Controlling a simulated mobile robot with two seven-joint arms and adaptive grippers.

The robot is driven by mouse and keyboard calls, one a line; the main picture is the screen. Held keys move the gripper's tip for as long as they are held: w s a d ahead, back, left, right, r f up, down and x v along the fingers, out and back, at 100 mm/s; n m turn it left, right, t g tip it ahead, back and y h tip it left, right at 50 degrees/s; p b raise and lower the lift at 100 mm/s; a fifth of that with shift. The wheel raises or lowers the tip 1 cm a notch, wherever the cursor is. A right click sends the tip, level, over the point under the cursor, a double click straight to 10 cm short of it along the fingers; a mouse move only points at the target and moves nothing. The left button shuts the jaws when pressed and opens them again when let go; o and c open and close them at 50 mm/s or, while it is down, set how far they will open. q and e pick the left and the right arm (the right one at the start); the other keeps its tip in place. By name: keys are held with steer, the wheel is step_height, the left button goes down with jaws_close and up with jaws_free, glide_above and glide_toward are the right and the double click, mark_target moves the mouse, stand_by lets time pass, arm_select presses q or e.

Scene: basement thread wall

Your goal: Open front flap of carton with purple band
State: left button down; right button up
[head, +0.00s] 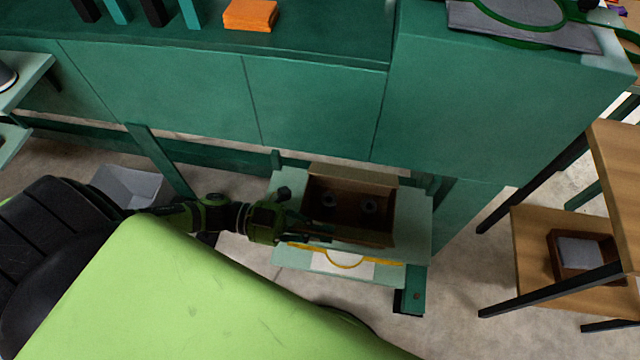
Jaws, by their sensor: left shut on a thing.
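A brown cardboard carton (378,239) sits on a pale green low shelf (415,215). Its top is open, with the back flap standing up, and two round grey things lie in its dark inside. No purple band can be made out on it. My left gripper (318,232) reaches in from the left to the carton's front left corner. Its fingers are shut at the carton's front edge; the exact grip on the flap is too small and dark to tell. My right gripper is not in view.
A yellow curved thing (345,264) lies on a white sheet in front of the carton. Green cabinets (310,105) rise behind the shelf. A grey bin (130,183) stands at the left. A wooden table with a tray (556,262) stands at the right.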

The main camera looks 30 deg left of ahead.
arm_select(q)
steer(key=c, duration=1.4)
jaws_free()
steer(key=shift+o, duration=0.2)
steer(key=v, duration=1.2)
